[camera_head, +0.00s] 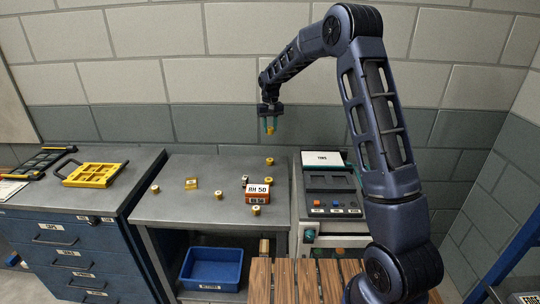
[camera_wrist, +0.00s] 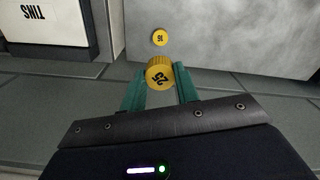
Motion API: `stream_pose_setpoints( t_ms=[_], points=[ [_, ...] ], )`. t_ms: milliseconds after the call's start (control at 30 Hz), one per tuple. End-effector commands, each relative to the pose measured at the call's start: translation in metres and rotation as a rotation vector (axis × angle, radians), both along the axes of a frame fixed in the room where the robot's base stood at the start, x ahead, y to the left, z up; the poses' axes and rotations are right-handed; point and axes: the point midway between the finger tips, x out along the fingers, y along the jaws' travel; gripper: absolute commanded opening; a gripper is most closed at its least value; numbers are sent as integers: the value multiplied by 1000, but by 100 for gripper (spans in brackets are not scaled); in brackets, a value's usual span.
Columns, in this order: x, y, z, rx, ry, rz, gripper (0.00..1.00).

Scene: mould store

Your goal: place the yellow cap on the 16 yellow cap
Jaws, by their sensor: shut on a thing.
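My gripper (camera_wrist: 160,88) is shut on a yellow cap (camera_wrist: 160,73) with a dark number that seems to read 25. In the head view my gripper (camera_head: 270,112) points down, with the held cap (camera_head: 270,127) at its tips, high above the back of the grey table. Another yellow cap (camera_wrist: 159,37), its number looking like 16, lies on the table in the wrist view, apart from the held cap. It appears to be the rear cap (camera_head: 269,161) in the head view.
Other small yellow-topped pieces (camera_head: 218,195) stand on the grey table (camera_head: 180,207), around a red-brown block with a white label (camera_head: 258,189). A grey machine (camera_head: 332,188) stands right of the table. A blue bin (camera_head: 211,267) sits below. A tiled wall is close behind.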

Motion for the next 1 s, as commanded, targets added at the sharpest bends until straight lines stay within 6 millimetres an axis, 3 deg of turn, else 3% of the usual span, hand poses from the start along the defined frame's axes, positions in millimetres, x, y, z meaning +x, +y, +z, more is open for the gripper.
stream_pose_setpoints(
  t_ms=[200,400,733,1000],
  points=[
    [-1,0,-50,-2,5,1,10],
    [-1,1,-85,-1,3,1,10],
    [-1,0,-108,-1,2,1,10],
    [0,1,-140,0,0,1,10]
  ],
)
